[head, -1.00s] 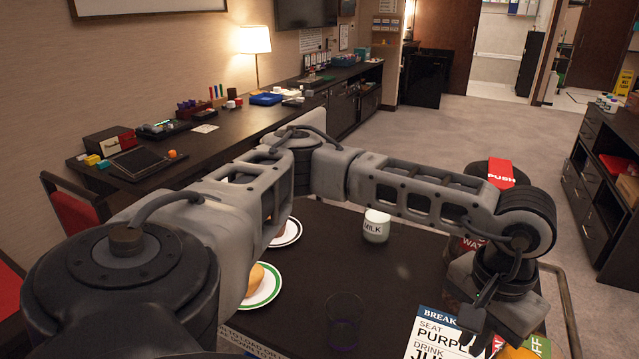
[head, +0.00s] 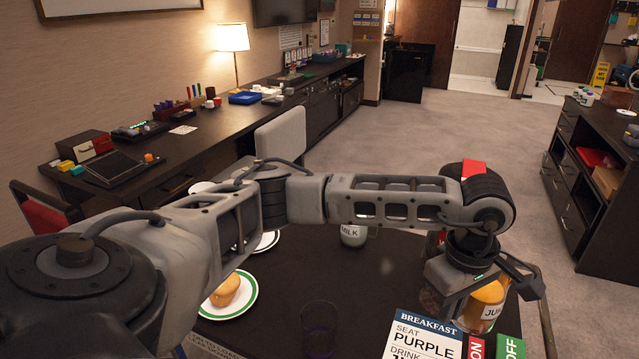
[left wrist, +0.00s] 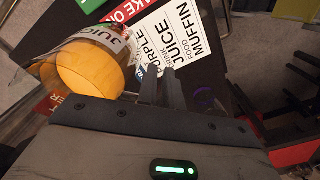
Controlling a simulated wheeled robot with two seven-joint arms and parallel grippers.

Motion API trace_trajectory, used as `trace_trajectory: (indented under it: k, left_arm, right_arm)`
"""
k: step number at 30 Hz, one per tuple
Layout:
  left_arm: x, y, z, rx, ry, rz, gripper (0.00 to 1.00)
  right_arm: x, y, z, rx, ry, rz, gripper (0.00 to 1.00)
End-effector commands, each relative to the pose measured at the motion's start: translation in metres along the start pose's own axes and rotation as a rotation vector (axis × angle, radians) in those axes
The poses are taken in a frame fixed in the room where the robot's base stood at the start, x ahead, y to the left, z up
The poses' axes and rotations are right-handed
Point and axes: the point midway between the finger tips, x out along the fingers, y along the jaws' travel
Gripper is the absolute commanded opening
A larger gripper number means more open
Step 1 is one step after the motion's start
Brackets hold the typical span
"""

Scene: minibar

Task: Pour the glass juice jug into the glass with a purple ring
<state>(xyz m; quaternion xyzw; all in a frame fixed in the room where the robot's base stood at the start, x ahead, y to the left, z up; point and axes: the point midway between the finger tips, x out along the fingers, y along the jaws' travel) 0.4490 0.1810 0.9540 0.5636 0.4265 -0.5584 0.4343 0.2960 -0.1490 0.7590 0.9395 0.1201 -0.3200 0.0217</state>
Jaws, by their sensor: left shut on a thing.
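The glass juice jug (head: 487,308), full of orange juice, is in my left gripper (head: 500,283) at the right of the head view. It looks roughly upright and above the table. In the left wrist view the jug (left wrist: 92,70) is beside the closely spaced fingers (left wrist: 166,85); the exact grip point is hidden. The glass with a purple ring (head: 320,318) is clear and stands empty at the front middle of the table, left of the jug and apart from it. Its purple ring (left wrist: 204,97) shows dimly in the left wrist view. My right gripper is not in view.
A breakfast card (head: 425,335) lies between glass and jug, with red (head: 476,347) and green (head: 510,347) signs beside it. A milk jug (head: 353,236) stands behind. A muffin plate (head: 205,308) is left of the glass. The table around the glass is clear.

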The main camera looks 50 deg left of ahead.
Motion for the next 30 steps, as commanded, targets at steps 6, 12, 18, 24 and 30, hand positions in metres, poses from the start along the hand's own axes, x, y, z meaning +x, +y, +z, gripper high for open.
trace_trajectory:
  k: [6,12,18,24,30]
  left_arm:
    - [0.004,0.013,-0.003,-0.433,0.004,0.006,0.00]
    - [0.013,0.022,-0.007,-0.833,0.013,0.009,0.00]
    - [0.023,0.027,-0.013,-1.234,0.024,0.012,0.00]
    - [0.035,0.029,-0.018,-1.634,0.037,0.014,0.00]
    - [0.048,0.028,-0.024,-2.011,0.049,0.014,0.00]
  right_arm:
    - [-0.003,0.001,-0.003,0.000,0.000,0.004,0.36]
    - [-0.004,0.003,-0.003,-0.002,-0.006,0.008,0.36]
    - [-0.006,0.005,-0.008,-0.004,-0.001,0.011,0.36]
    - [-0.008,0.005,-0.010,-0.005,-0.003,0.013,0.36]
    - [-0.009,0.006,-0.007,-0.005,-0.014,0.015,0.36]
